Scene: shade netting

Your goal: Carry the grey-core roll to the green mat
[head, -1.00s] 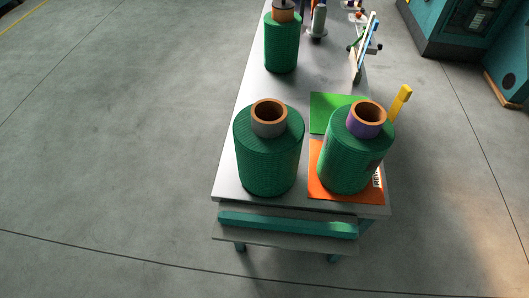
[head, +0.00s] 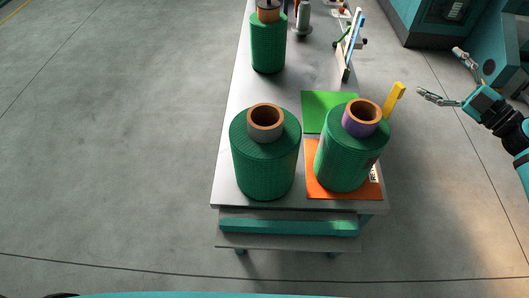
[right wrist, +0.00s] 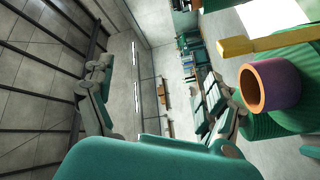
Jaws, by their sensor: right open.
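The grey-core roll (head: 266,165) is a green netting roll with a grey core around a brown tube, upright on the near left of the table. The green mat (head: 315,107) lies bare on the table behind the purple-core roll, which hides part of it. My right gripper (head: 437,72) is open and empty, off the table's right side, well apart from the grey-core roll. Its spread fingers also show in the right wrist view (right wrist: 160,70). My left gripper is not in view.
The purple-core roll (head: 347,158) stands on an orange mat (head: 335,193); its core shows close in the right wrist view (right wrist: 272,87). A yellow upright piece (head: 394,100) rises at the table's right edge. Another green roll (head: 268,45) and a rack (head: 351,47) stand farther back.

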